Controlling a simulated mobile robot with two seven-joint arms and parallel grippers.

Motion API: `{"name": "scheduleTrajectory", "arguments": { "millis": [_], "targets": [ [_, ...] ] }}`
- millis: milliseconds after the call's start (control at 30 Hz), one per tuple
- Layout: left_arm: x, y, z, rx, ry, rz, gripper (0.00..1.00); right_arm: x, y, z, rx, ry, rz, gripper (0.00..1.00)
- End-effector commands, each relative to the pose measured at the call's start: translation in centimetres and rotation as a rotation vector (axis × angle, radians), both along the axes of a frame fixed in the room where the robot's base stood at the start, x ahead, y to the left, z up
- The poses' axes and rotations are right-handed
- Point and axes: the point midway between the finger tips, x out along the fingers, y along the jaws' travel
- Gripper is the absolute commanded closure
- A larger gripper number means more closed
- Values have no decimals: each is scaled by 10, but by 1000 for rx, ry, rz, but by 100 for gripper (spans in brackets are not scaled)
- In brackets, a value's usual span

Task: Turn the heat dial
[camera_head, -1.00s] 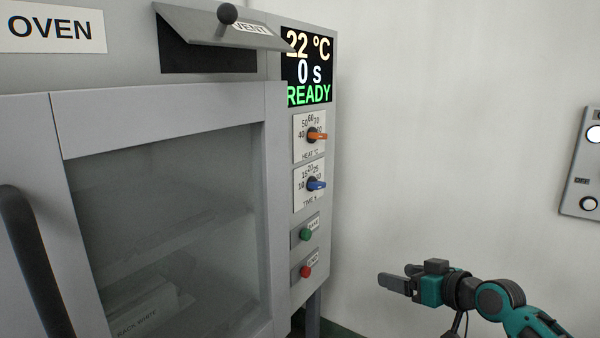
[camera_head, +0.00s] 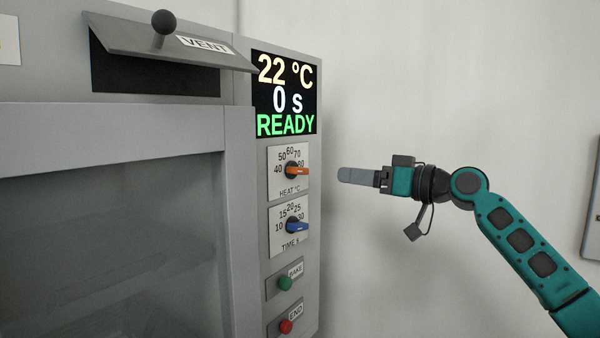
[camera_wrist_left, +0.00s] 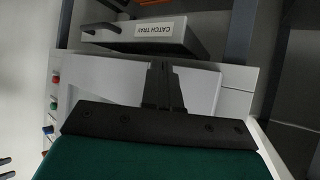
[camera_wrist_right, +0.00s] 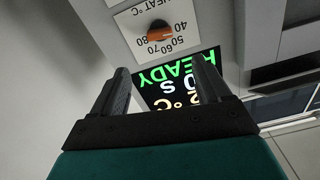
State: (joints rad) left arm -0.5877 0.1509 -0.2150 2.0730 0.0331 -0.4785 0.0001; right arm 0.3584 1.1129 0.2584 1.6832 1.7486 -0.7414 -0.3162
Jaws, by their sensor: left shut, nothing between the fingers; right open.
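The heat dial (camera_head: 298,171) is an orange pointer knob on a white plate marked 40 to 80, on the oven's right-hand panel. Its pointer lies near 80. It also shows upside down in the right wrist view (camera_wrist_right: 159,32), beyond the fingers. My right gripper (camera_head: 345,175) is level with the dial, to its right and apart from it. In the right wrist view its fingers (camera_wrist_right: 163,85) are apart with nothing between them. My left gripper is outside the head view; its fingers (camera_wrist_left: 162,85) are together and empty in the left wrist view.
Below the heat dial are a blue time dial (camera_head: 297,227), a green button (camera_head: 285,283) and a red button (camera_head: 286,326). The display (camera_head: 284,93) above reads 22 °C, 0 s, READY. A vent flap (camera_head: 175,45) juts out upper left. A catch tray (camera_wrist_left: 140,36) shows in the left wrist view.

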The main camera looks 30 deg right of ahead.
Motion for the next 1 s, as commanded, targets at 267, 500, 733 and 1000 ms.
{"name": "scheduleTrajectory", "arguments": {
  "millis": [267, 500, 733, 1000],
  "targets": [
    [-1, 1, 11, 4, 2, -4, 100, 25, 10, 3, 2, -1, 0, 23],
    [-2, 1, 20, 4, 6, -3, 100, 59, 24, 3, 4, -2, -1, 23],
    [-4, 2, 24, 7, 8, -1, 100, 92, 38, 2, 4, -1, 0, 23],
    [-8, 4, 19, 7, 18, 8, 100, 115, 47, 0, 1, 1, -2, 23]
  ]
}}
